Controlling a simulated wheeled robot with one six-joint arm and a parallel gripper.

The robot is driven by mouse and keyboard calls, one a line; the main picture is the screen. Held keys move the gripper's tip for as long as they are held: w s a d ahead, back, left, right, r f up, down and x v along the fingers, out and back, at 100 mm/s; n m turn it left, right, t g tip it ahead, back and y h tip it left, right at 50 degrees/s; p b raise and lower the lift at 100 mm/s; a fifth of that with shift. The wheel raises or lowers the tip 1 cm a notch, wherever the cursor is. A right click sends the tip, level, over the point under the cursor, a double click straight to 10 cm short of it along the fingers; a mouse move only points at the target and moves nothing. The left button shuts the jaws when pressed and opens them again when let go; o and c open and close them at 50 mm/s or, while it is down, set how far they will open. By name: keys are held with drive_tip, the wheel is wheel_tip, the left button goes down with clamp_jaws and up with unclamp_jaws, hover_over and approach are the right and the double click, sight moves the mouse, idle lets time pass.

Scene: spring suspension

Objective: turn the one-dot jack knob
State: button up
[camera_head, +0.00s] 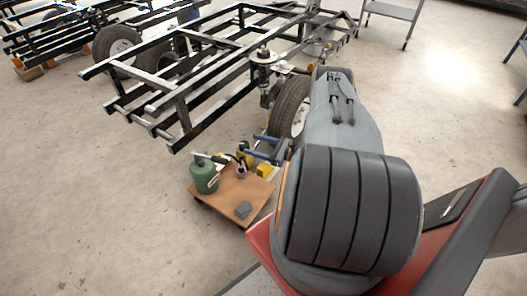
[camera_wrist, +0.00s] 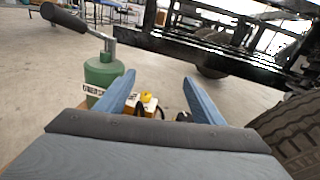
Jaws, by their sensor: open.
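A green bottle jack (camera_head: 204,177) with a dark lever handle stands on the left of a brown board. It also shows at the left of the wrist view (camera_wrist: 104,72), with a white label on its body. A small yellow knob-like part (camera_wrist: 146,97) sits between my fingers in the wrist view, beyond them, on a yellow and white body. No dot marks can be made out. My gripper (camera_head: 252,146) is open, its blue fingers above the board's far edge. In the wrist view the open fingers (camera_wrist: 158,78) have nothing between their tips.
The brown board (camera_head: 222,200) carries a yellow block (camera_head: 264,170) and a grey piece (camera_head: 243,209). A black frame (camera_head: 185,105) stands behind, with a tyre (camera_head: 290,108) close to my arm and at right in the wrist view (camera_wrist: 292,135).

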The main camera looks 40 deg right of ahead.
drive_tip(key=w+a+r+n+g+y, duration=0.3)
drive_tip(key=a+r+n+g, duration=0.1)
drive_tip(key=a+r, duration=0.4)
drive_tip(key=shift+w+r+n, duration=0.3)
drive_tip(key=shift+w+n, duration=0.1)
